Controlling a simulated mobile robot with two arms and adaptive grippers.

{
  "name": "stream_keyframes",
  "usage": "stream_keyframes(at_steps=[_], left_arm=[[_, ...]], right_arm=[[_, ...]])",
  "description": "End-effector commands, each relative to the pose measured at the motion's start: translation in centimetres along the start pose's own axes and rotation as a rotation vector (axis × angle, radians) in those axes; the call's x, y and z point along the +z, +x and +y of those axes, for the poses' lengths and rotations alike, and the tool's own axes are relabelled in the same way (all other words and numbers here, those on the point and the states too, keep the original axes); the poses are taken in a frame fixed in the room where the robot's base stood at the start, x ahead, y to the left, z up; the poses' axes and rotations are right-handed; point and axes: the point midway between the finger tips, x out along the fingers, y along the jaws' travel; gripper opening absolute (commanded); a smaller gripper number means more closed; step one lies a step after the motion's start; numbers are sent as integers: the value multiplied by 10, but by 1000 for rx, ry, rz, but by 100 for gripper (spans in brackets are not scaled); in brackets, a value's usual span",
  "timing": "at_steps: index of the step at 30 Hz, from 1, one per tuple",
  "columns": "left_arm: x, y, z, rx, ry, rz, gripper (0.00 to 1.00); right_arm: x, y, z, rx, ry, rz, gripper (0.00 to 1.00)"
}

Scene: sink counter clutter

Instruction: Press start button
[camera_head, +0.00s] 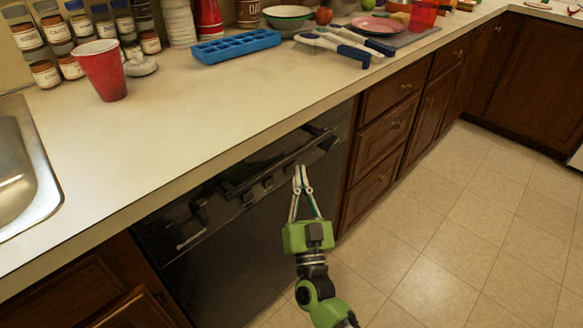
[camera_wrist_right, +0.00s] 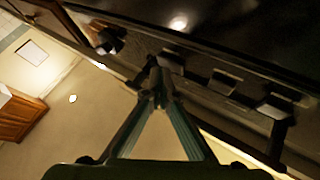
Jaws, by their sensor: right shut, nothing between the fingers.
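A black dishwasher (camera_head: 232,262) is built in under the counter, with a dark control panel (camera_head: 245,188) along its top. The panel carries several small raised buttons, which also show in the right wrist view, one button (camera_wrist_right: 224,82) among them. No label is readable, so I cannot tell which is the start button. My right gripper (camera_head: 302,169) is shut and empty, its fingertips at the right part of the panel. In the right wrist view the fingertips (camera_wrist_right: 158,82) are beside another button (camera_wrist_right: 172,63); I cannot tell whether they touch it. My left gripper is not in view.
A dark knob (camera_head: 328,143) sticks out at the panel's right end. The counter edge overhangs above. Wooden drawers (camera_head: 385,135) stand to the right, and the tiled floor (camera_head: 450,230) is clear. A red cup (camera_head: 102,72) and blue tray (camera_head: 236,46) are on the counter.

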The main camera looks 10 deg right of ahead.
Motion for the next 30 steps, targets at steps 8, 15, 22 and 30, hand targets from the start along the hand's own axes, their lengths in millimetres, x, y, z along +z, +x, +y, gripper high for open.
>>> stream_keyframes(at_steps=[8,15,22,30], left_arm=[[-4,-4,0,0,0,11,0],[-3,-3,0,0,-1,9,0],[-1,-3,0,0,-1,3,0],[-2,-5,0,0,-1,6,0]], right_arm=[[0,0,0,0,-1,0,0],[1,2,-1,0,-1,0,0],[3,4,-2,0,-1,0,0],[4,6,-4,0,0,0,0]])
